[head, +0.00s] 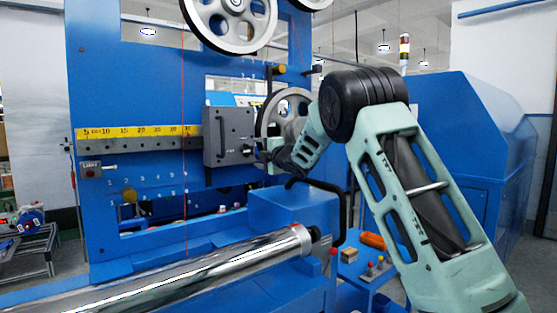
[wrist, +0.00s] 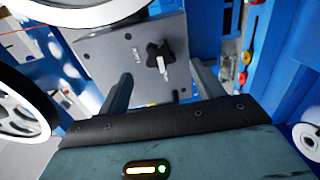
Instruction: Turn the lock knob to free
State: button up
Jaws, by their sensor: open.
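The lock knob (wrist: 157,55) is a black star-shaped knob with a pale pointer bar. It sits on the face of a grey box (wrist: 105,55) in the wrist view. In the head view the knob (head: 247,150) shows small at the lower right of the grey box (head: 222,125), which is mounted on the yellow scale rail (head: 130,132). My gripper (wrist: 161,74) is open, its two fingers to the left and right of the knob in the wrist view. No finger contact with the knob is visible.
White spoked pulleys hang above (head: 232,18) and stand behind my wrist (head: 285,108). A shiny metal roller (head: 190,267) and a black bent handle (head: 325,187) lie below my arm. A blue cabinet (head: 470,120) stands at the right.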

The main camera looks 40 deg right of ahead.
jog(key=s, duration=1.1)
jog(key=shift+s+d+b, duration=0.2)
jog(key=shift+s+b, duration=0.1)
jog(key=s+a+f+m+g, duration=0.3)
jog(key=s+a+f, duration=0.15)
jog(key=a, duration=0.45)
jog(key=s+a+f+m+g+y, duration=0.1)
jog(key=s+a+f+m+g, duration=0.15)
jog(key=a+f, duration=0.45)
jog(key=s+a+f+m+g, duration=0.3)
jog(key=s+a, duration=0.2)
jog(key=a, duration=0.5)
jog(key=s+a+f+m+g, duration=0.1)
jog(key=s+a+f+g, duration=0.2)
jog(key=s, duration=0.7)
jog(key=s+a+f+m+g, duration=0.1)
jog(key=s+a+f+g, duration=0.25)
jog(key=s, duration=0.65)
jog(key=s+a+f+g, duration=0.2)
jog(key=s+a+f, duration=0.1)
jog(key=s, duration=0.6)
notch_tip(320, 180, up, 21)
jog(key=s+g+h+p, duration=0.1)
jog(key=s+p, duration=0.1)
jog(key=p, duration=1.9)
jog(key=shift+s+r, duration=0.15)
